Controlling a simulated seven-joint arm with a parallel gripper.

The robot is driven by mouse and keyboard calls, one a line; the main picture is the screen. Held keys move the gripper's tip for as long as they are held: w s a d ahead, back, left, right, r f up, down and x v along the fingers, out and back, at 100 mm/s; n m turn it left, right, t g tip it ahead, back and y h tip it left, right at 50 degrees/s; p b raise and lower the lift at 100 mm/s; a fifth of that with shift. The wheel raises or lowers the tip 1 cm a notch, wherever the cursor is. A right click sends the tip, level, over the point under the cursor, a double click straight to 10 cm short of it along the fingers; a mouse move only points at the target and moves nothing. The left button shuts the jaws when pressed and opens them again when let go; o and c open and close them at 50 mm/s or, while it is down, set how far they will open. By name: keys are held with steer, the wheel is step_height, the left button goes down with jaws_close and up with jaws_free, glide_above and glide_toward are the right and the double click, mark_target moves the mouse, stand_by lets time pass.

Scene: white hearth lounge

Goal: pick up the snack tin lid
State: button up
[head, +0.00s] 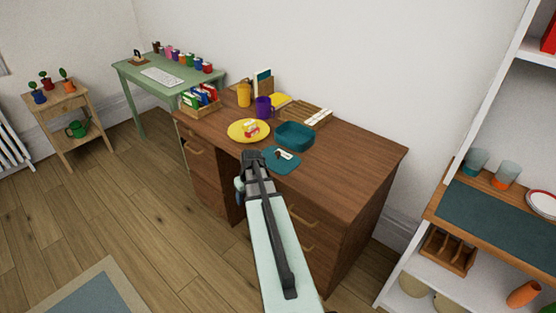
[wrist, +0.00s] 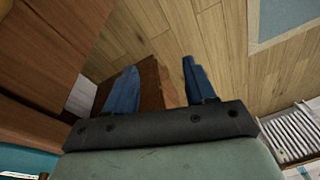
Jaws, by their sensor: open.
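The snack tin lid appears to be the flat teal piece (head: 270,161) lying on the brown desk near its front edge. A small white and dark item (head: 285,154) rests on it. The open teal tin (head: 294,137) stands just behind it. My gripper (head: 240,194) is at the desk's front edge, left of the lid and apart from it, partly hidden by my arm. In the wrist view my gripper (wrist: 158,72) is open, with two blue fingers apart and nothing between them. The fingers face the floor and the desk's side.
The brown desk (head: 345,157) has clear room at its right. A yellow plate (head: 235,130) with food lies left of the tin. A purple mug (head: 263,107), a yellow cup (head: 244,95) and a wooden rack (head: 305,113) stand behind. A white shelf (head: 420,268) is at the right.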

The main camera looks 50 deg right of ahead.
steer(key=d+r+t+h, duration=0.1)
steer(key=d+r, duration=0.8)
steer(key=t+h, duration=0.1)
glide_toward(278, 152)
steer(key=shift+m, duration=0.5)
steer(key=x, duration=0.5)
steer(key=shift+s+a+f, duration=0.2)
steer(key=shift+s, duration=0.15)
steer(key=shift+w+d+f, duration=0.2)
steer(key=shift+w+f, duration=0.2)
steer(key=shift+f, duration=0.15)
steer(key=shift+w+x, duration=0.2)
steer(key=shift+x, duration=1.7)
steer(key=shift+d+r, duration=0.1)
jaws_close()
